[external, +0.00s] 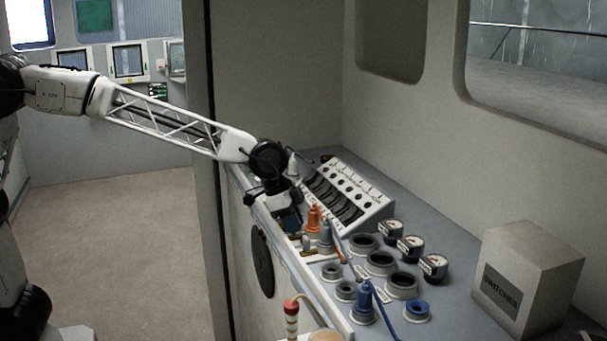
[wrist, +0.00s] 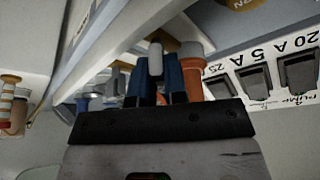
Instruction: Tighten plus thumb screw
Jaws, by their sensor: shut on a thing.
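My gripper (wrist: 157,75) has blue fingers closed around a small pale, round-ended piece, which looks like a thumb screw (wrist: 155,58). In the external view my gripper (external: 290,222) points down at the near edge of the console, left of the orange plug (external: 313,217). The fingers hide most of the held piece, and I see no plus mark to tell which screw it is. The orange plug (wrist: 194,72) stands close beside the fingers in the wrist view. A small grey knob (external: 305,243) shows just in front of the gripper in the external view.
A switch panel (external: 372,208) stands behind the gripper. A grey plug (external: 325,236), round sockets (external: 381,262), gauges (external: 411,246) and a blue plug (external: 364,304) crowd the console to the right. A box (external: 526,270) stands at far right. Floor (external: 120,220) at left is clear.

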